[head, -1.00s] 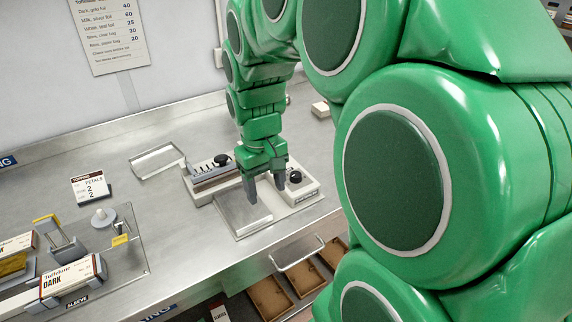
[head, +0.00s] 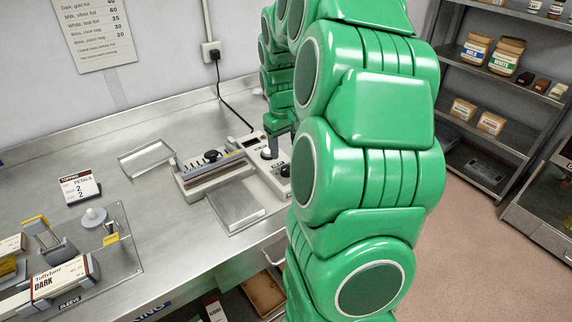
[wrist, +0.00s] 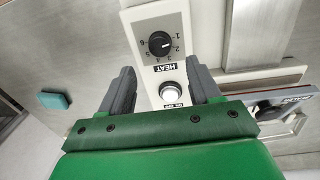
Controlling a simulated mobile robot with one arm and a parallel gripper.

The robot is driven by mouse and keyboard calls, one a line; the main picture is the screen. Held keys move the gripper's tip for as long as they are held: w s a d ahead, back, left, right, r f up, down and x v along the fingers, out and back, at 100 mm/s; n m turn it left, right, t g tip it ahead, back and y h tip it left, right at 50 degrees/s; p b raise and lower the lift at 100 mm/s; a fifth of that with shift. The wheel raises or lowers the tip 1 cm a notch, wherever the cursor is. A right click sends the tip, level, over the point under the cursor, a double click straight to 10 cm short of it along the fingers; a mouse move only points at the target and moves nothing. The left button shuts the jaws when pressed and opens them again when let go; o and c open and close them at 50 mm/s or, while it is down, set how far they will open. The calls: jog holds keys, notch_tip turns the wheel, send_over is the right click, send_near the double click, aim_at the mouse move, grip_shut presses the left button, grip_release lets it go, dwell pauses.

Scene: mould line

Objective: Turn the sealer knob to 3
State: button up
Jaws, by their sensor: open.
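The sealer's black knob (wrist: 159,43) sits on a pale panel with a ring of small numbers and a HEAT label below it. A pale mark on the knob points right, but I cannot read the exact setting. It also shows in the head view as a dark knob (head: 285,170) at the sealer's right end. My gripper (wrist: 160,68) is open and empty. Its two grey fingers straddle the panel, with the knob just beyond the tips and the white on/off button (wrist: 170,93) between them. In the head view my arm partly hides the gripper.
The sealer's long bar (head: 212,170) and a flat metal plate (head: 236,205) lie left of the knob. A teal block (wrist: 55,100) lies left in the wrist view. A black cable (head: 230,105) runs down to the bench.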

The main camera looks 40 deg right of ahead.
aim_at(286, 168)
notch_tip(286, 168, down, 7)
jog(key=shift+d+f, duration=0.15)
jog(key=shift+f, duration=0.05)
dwell(0.3)
jog(key=shift+c, duration=0.3)
jog(key=c, duration=1)
